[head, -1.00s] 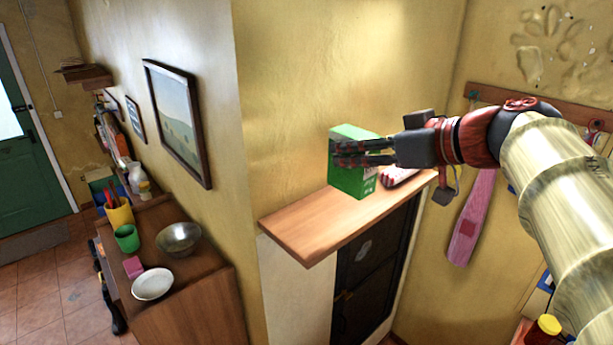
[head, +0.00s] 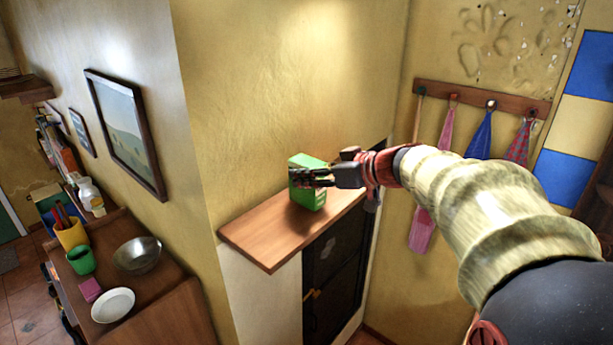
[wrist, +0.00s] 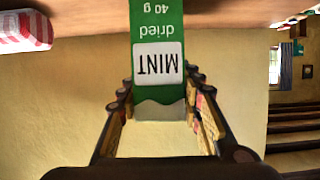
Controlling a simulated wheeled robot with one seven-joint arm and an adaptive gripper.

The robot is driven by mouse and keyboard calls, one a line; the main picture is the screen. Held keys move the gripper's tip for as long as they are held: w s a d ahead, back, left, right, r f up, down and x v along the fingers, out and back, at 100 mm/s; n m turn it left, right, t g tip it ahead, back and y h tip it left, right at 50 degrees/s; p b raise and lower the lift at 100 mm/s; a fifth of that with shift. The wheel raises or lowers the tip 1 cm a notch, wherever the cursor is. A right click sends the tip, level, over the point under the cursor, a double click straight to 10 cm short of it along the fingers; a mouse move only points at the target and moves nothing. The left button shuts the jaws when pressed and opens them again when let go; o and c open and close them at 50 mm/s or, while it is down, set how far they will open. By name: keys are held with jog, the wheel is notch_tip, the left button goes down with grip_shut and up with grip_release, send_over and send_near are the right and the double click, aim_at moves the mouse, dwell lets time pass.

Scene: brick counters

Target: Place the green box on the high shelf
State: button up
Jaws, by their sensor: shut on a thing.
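The green box (head: 306,198) is upright between the fingers of my gripper (head: 308,178), over the wooden shelf (head: 262,240) on the yellow wall. In the wrist view the box (wrist: 158,20) appears upside down, with a white label reading MINT. My gripper is shut on the box, with fingers along both sides. A dark shadow lies on the shelf under the box. I cannot tell whether the box's bottom touches the board.
A red-and-white striped thing (wrist: 25,32) rests on the shelf, hidden by my arm in the head view. The shelf's left part is bare. Cloths (head: 480,135) hang at right; a sideboard (head: 165,300) holds dishes at left.

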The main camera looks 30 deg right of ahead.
jog(key=shift+f, duration=0.5)
jog(key=shift+f, duration=0.15)
jog(key=o, duration=1.2)
jog(key=shift+c, duration=0.2)
